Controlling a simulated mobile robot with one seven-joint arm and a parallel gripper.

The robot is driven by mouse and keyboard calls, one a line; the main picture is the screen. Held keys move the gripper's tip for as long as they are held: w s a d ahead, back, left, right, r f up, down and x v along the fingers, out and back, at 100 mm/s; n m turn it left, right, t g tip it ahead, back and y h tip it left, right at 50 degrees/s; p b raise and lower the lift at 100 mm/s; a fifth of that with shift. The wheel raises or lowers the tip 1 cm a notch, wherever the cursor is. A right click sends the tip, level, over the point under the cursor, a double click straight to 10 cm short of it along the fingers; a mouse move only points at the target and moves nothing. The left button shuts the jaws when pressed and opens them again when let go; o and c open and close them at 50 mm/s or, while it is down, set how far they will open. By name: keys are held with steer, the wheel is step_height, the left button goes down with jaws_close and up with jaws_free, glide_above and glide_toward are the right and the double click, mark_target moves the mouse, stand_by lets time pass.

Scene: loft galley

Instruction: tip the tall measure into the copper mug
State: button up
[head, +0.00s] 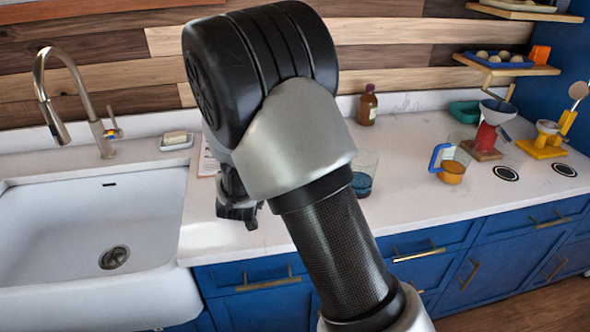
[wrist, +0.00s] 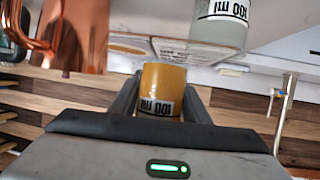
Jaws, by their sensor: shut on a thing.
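In the wrist view, which shows the scene upside down, my gripper (wrist: 160,88) is shut on the tall measure (wrist: 161,83). It looks amber-yellow and carries a "100 ml" label; its full height is hidden. The copper mug (wrist: 80,38) is at the upper left, cut by the frame edge, apart from the measure. In the head view my gripper (head: 238,212) shows only in part beside my arm, which hides the held measure and the mug.
A clear measure (wrist: 219,30) marked 100 ml stands close to the held one, near a printed card (wrist: 182,50). In the head view are a glass with blue contents (head: 362,178), a blue-handled jug (head: 452,168), a brown bottle (head: 367,105) and a sink (head: 90,235).

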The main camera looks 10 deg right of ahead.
steer(key=shift+d+b, duration=0.1)
steer(key=shift+b, duration=0.3)
steer(key=m+y+b, duration=0.1)
steer(key=b, duration=0.1)
steer(key=f+m+y+b, duration=0.1)
steer(key=b, duration=0.1)
steer(key=m+y+b, duration=0.1)
steer(key=m+b, duration=0.1)
steer(key=shift+d+f+g+b, duration=0.15)
steer(key=shift+d+g+b, duration=0.15)
steer(key=shift+d+f+m+y, duration=0.2)
steer(key=shift+m+y, duration=0.1)
steer(key=shift+y, duration=0.1)
stand_by(0.6)
steer(key=shift+a+r+m+y+p, duration=0.2)
steer(key=shift+r+m+y+p, duration=0.45)
steer(key=shift+p, duration=0.8)
steer(key=shift+a+f+m+y+p, duration=0.1)
steer(key=shift+a+m+y+p, duration=0.3)
steer(key=shift+p, duration=0.3)
steer(key=shift+a+r+m+y+p, duration=0.15)
steer(key=shift+r+m+y+p, duration=0.45)
steer(key=shift+p, duration=0.7)
stand_by(0.3)
steer(key=shift+a+m+y+p, duration=0.1)
steer(key=shift+m+y+p, duration=0.15)
steer(key=shift+m+p, duration=0.3)
stand_by(1.1)
